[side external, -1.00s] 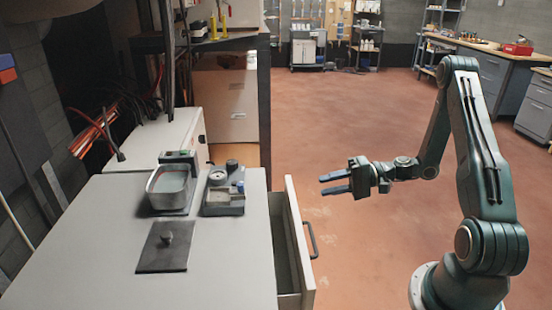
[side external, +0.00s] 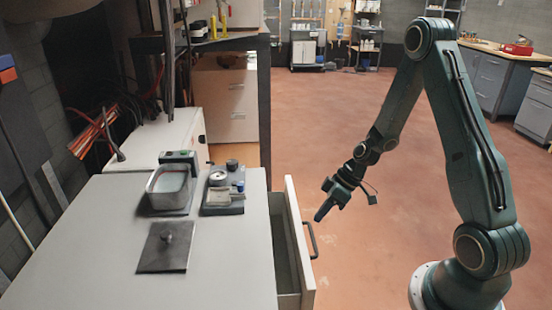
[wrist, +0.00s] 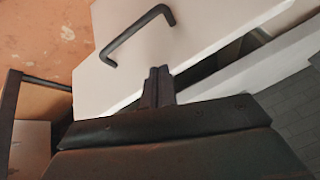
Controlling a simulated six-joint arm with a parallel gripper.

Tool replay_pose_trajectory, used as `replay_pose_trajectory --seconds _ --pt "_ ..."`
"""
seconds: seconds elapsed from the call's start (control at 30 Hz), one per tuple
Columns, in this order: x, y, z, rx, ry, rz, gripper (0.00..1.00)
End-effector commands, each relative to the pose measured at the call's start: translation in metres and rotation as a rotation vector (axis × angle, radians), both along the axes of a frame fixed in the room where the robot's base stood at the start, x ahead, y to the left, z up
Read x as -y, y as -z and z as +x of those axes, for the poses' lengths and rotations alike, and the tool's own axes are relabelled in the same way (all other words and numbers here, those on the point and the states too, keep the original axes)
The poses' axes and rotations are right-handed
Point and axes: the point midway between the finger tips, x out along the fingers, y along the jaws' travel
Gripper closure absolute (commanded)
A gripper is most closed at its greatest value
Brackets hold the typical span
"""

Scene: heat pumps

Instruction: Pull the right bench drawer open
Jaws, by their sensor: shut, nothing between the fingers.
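The right bench drawer (side external: 299,240) stands pulled out from the right side of the bench, with a gap showing between its pale front and the bench body. Its dark bar handle (side external: 311,240) is on the outer face. In the wrist view the drawer front (wrist: 205,30) fills the upper middle, with the handle (wrist: 135,36) at upper left. My gripper (side external: 319,217) points downward at the right of the drawer front, near the handle. It is shut and empty. In the wrist view its closed fingers (wrist: 158,76) point toward the drawer front, apart from the handle as far as I can tell.
The grey bench top (side external: 90,245) holds a metal basin (side external: 170,187), a small gauge device (side external: 222,195) and a dark plate with a knob (side external: 165,250). A dark-framed table (side external: 210,42) stands behind.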

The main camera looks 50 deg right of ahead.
Motion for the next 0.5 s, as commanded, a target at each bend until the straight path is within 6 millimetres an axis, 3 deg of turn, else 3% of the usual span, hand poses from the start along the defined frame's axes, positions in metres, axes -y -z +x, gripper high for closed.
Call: replay_pose_trajectory --seconds 0.2,0.5 --pt "0.009 -0.001 0.001 0.035 -0.225 -0.236 1.00" --pt "0.014 -0.001 0.001 0.040 -0.288 -0.300 1.00"
